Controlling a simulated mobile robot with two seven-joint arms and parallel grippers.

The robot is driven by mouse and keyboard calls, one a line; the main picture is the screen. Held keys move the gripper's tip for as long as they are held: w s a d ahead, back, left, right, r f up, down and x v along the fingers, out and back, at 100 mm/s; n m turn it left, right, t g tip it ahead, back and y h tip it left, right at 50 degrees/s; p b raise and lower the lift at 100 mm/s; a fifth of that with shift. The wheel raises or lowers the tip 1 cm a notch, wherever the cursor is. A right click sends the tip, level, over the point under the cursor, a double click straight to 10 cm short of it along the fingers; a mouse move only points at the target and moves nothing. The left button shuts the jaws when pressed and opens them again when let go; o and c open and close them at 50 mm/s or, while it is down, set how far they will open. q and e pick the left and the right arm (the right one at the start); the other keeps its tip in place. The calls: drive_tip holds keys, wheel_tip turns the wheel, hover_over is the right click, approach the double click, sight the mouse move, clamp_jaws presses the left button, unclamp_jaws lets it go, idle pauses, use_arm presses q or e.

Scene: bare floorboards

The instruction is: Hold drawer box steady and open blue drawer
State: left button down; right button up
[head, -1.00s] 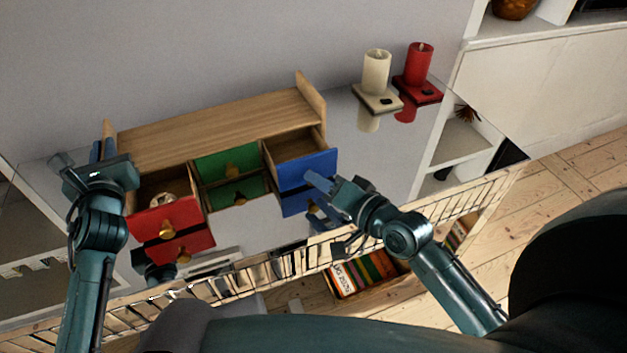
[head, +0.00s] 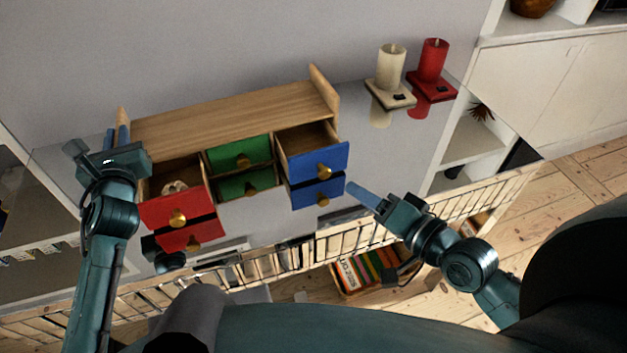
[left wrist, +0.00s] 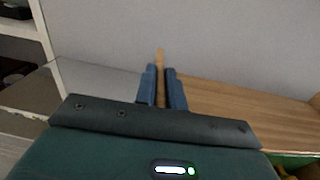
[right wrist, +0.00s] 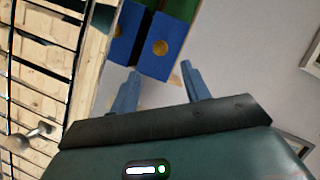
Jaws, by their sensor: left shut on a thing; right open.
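The wooden drawer box (head: 235,118) stands on a glossy surface. Its blue drawer (head: 332,160) at the right is pulled out, with its inside showing and a gold knob on its front. In the right wrist view the blue front (right wrist: 166,48) lies just beyond the fingers. My left gripper (head: 117,138) is shut on the box's upright left side panel, also seen in the left wrist view (left wrist: 160,60). My right gripper (head: 358,193) is open and empty, to the right of and below the blue drawer, apart from its knob.
A red drawer (head: 165,212) is also pulled out; a green drawer (head: 255,152) is beside it. Their fronts repeat below, apparently as reflections. A cream candle (head: 391,65) and a red candle (head: 432,60) stand at the back right. A slatted rail (head: 320,245) runs along the front.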

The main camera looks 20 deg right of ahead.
use_arm(q)
drive_tip(key=shift+a, duration=0.1)
use_arm(e)
drive_tip(key=shift+v, duration=1.65)
use_arm(q)
drive_tip(key=c, duration=1.4)
unclamp_jaws()
